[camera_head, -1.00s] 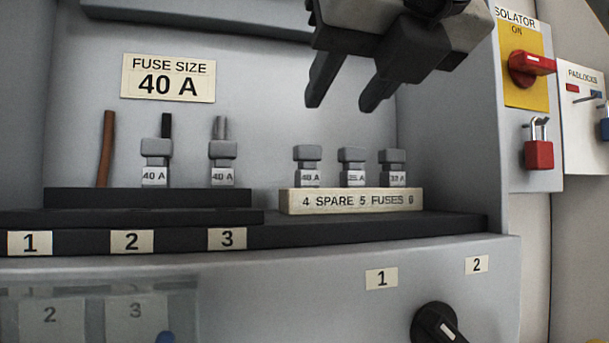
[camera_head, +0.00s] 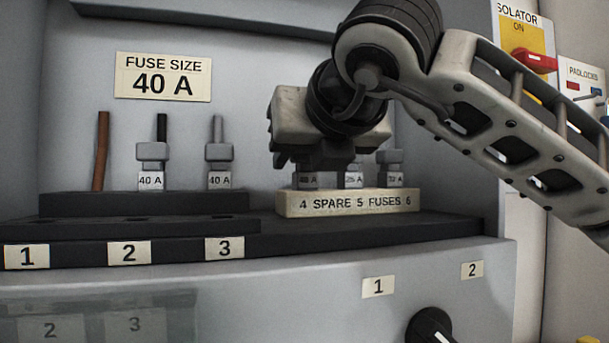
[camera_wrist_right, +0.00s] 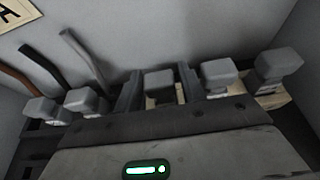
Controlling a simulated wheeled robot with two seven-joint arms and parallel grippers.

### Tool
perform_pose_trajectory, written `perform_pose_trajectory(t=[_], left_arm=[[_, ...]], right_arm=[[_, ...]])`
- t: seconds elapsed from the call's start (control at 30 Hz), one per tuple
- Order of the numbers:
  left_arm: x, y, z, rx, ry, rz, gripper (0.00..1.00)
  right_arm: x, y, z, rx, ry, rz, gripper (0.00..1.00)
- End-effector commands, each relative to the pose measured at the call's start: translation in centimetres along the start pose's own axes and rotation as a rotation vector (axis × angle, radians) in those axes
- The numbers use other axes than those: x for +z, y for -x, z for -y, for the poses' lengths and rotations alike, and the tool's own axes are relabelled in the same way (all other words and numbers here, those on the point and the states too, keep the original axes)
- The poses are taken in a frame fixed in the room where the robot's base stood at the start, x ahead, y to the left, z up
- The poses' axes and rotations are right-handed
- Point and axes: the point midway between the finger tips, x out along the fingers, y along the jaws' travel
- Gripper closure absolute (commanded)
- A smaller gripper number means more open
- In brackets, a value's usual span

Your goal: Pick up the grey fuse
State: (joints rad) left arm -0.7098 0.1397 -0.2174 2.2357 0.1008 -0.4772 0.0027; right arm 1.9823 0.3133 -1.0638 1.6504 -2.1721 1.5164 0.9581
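Three grey fuses stand upright on the cream spare-fuse block (camera_head: 345,208) marked 4, 5 and 6. The left one, labelled 40 A (camera_head: 308,181), is mostly hidden behind my right gripper (camera_head: 310,163). The middle fuse, labelled 25 A (camera_head: 353,181), is partly hidden, and the right fuse (camera_head: 391,170) shows mostly clear. In the right wrist view, the left spare fuse (camera_wrist_right: 159,86) sits between the fingers of my right gripper (camera_wrist_right: 160,91), with narrow gaps at its sides. The gripper looks open around it. My left gripper is not in view.
Two more grey 40 A fuses stand at positions 2 (camera_head: 151,160) and 3 (camera_head: 219,160), below a black and a grey cable. A brown cable (camera_head: 101,150) stands at position 1. The middle spare fuse (camera_wrist_right: 217,78) is close beside my right finger.

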Motion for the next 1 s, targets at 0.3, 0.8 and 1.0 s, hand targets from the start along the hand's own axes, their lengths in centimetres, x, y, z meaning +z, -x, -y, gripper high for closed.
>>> perform_pose_trajectory(t=[0.3, 0.8, 1.0], left_arm=[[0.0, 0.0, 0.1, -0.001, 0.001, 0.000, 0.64], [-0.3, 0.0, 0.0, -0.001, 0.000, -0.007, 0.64], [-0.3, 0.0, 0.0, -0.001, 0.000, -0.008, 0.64]], right_arm=[[0.0, 0.0, 0.0, 0.001, 0.000, 0.000, 0.95], [1.6, 0.6, -0.1, 0.001, -0.001, 0.002, 0.95], [4.3, 3.2, -0.6, 0.002, 0.001, 0.006, 0.95]])
